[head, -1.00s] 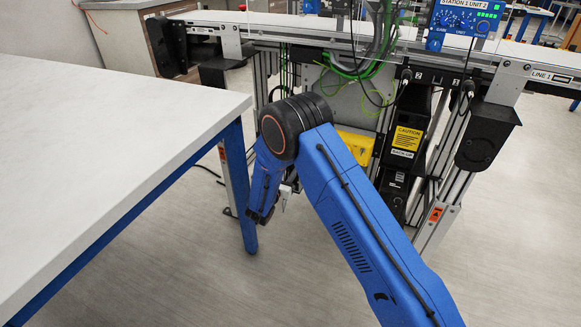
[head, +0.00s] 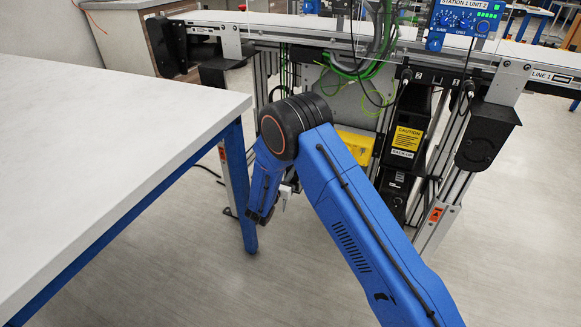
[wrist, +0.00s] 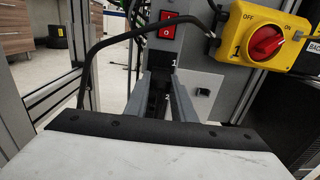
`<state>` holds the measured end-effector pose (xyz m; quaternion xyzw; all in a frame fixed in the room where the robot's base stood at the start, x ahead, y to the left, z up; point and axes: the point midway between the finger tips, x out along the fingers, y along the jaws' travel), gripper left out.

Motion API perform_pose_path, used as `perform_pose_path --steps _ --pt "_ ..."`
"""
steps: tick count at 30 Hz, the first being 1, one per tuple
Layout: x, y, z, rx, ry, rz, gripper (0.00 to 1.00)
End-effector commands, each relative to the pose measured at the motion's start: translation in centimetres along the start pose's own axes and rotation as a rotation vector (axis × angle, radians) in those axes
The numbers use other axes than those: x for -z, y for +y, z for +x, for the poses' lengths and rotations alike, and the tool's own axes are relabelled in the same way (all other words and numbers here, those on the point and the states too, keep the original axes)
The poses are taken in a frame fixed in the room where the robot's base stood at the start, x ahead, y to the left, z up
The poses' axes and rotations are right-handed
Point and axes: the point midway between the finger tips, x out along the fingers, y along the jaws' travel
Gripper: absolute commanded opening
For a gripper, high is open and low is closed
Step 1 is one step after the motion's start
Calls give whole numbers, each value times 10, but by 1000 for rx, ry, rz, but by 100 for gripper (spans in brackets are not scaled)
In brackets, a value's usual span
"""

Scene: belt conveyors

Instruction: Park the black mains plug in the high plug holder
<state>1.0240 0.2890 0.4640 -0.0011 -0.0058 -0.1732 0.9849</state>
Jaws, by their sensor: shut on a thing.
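In the wrist view, my gripper (wrist: 160,98) reaches forward in the middle with its two grey fingers. Dark material shows between them, which I take to be the black mains plug (wrist: 157,88); its outline is hard to make out. I cannot clearly tell the high plug holder from the dark shapes there, and part of that area is hidden by the fingers.
A yellow box with a red rotary switch (wrist: 265,42) is at the upper right, and a red rocker switch (wrist: 167,23) is above the fingers. A black cable (wrist: 120,38) loops across the left. A white table (head: 110,130) stands left of the arm.

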Motion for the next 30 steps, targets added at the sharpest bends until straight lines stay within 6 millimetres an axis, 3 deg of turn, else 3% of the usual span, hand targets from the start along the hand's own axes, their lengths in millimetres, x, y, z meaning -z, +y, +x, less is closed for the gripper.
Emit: perform_pose_path --steps 30 --pt "0 0 -36 0 0 -1 0"
